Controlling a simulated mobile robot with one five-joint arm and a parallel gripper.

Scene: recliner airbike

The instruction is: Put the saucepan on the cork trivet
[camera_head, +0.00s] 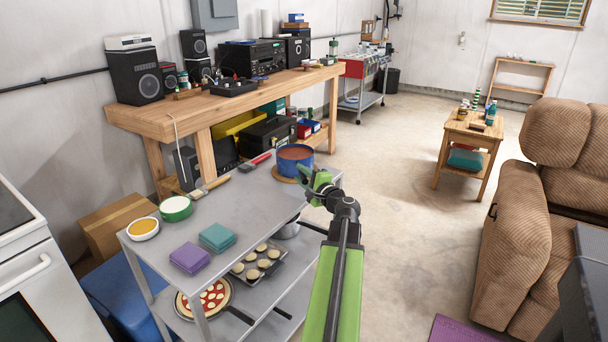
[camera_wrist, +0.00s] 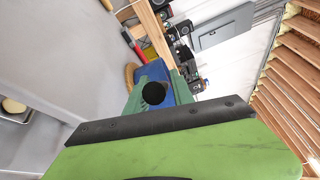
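The blue saucepan (camera_head: 295,153), with reddish-brown contents, stands at the far end of the grey cart's top. The round cork trivet (camera_head: 284,178) shows under its near left edge, and the saucepan appears to rest on it. In the wrist view the saucepan (camera_wrist: 153,71) is ahead between my fingers, with the trivet's edge (camera_wrist: 129,74) beside it. My gripper (camera_head: 312,186) is just right of and nearer than the saucepan, with its green fingers apart. A dark round shape lies between the fingers in the wrist view. No handle is clearly visible, and contact is unclear.
The grey cart top (camera_head: 245,205) also holds a red-handled tool, a spatula, a white-and-green round container (camera_head: 175,208), a yellow-filled bowl (camera_head: 143,228) and purple and teal cloths. A pizza and a muffin tray are below. Open floor lies right of the cart.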

